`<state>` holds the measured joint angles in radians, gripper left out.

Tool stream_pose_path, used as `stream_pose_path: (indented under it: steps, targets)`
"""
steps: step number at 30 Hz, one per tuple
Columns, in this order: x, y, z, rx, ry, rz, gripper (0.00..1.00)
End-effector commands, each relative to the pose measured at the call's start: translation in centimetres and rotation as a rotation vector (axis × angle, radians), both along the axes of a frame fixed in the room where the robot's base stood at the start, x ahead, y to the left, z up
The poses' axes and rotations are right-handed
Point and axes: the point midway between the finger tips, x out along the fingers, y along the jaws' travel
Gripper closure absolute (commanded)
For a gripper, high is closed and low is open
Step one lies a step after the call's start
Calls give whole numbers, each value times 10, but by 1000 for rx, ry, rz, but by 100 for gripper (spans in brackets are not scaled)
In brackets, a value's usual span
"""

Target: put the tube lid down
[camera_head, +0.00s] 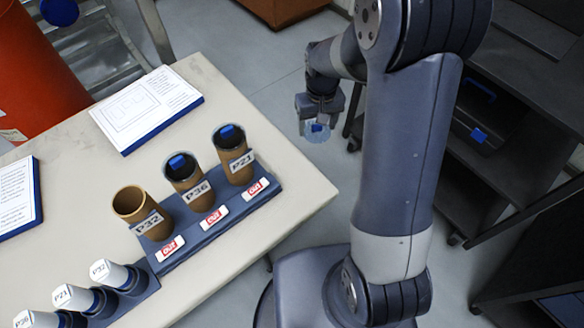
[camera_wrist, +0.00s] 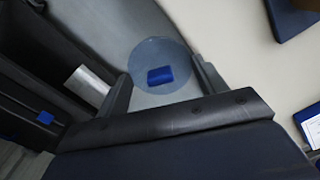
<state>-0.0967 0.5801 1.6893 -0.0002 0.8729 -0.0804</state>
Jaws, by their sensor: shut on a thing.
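My gripper (camera_head: 318,116) is shut on a round, translucent bluish tube lid (camera_head: 316,137) with a blue grip block. The lid also shows between the fingers in the wrist view (camera_wrist: 172,58). They are over the floor, beyond the table's far right edge. The brown tube P32 (camera_head: 140,207) stands without a lid in a blue-grey rack (camera_head: 207,236). Tubes P36 (camera_head: 187,184) and P21 (camera_head: 236,162) in the same rack have lids with blue blocks on top.
The cream table (camera_head: 300,195) has bare room right of the rack. Two blue-edged documents (camera_head: 146,107) (camera_head: 18,196) lie behind and left. A dark shelf unit (camera_head: 500,120) stands at the right.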

Motion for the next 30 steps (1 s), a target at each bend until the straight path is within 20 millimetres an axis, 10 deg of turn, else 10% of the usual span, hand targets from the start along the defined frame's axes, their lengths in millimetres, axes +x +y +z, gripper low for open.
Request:
stream_pose_path:
  steps: [24, 30]
  targets:
    - [-59, 76, 31, 1, -3, 403, 54]
    - [-63, 78, 10, 0, 3, 419, 54]
